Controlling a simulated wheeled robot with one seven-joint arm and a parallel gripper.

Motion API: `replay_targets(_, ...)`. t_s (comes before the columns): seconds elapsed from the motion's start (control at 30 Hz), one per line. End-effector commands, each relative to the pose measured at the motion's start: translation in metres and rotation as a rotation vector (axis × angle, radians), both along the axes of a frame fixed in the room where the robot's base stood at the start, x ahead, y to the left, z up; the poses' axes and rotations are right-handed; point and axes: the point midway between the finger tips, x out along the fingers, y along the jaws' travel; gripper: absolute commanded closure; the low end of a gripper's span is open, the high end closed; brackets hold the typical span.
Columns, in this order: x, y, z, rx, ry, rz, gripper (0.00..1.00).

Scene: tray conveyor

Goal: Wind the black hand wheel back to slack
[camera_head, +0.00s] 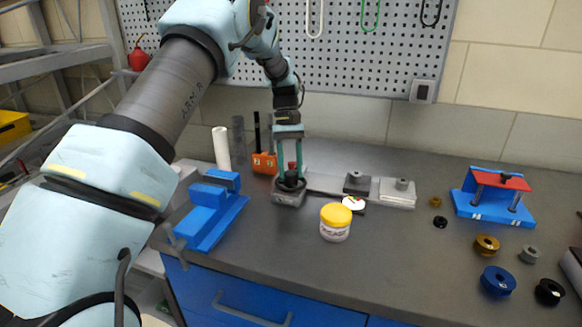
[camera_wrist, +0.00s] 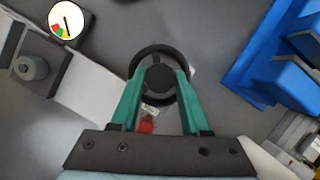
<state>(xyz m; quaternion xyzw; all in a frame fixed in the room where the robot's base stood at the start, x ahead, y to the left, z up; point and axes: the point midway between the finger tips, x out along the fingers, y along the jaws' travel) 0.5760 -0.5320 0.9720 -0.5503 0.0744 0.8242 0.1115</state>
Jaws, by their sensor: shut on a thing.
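The black hand wheel (camera_wrist: 139,62) has a round rim and a dark hub, and shows in the middle of the wrist view. In the head view the hand wheel (camera_head: 284,187) sits on a grey block at the left end of a metal rail (camera_head: 326,183). My gripper (camera_wrist: 157,78) points down with its two teal fingers shut on the wheel's hub, inside the rim. It also shows in the head view (camera_head: 291,176). A round dial (camera_wrist: 67,20) with coloured sectors and a dark needle lies beside the rail; it is small in the head view (camera_head: 353,203).
A blue vise (camera_head: 212,215) stands left of the wheel. A yellow-lidded jar (camera_head: 336,221) stands close in front. An orange block (camera_head: 264,163) and a white cylinder (camera_head: 221,148) are behind. A blue-and-red press (camera_head: 494,195) and several loose rings lie to the right.

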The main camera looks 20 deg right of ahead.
Motion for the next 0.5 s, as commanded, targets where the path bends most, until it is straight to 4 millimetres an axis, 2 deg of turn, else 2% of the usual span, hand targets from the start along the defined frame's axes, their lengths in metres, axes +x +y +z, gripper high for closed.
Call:
replay_targets(0.2, 0.0005, 0.0004, 0.0005, -0.002, -0.002, 0.106, 1.0)
replay_targets(0.5, 0.0005, 0.0008, 0.0001, -0.001, -0.002, 0.164, 1.0)
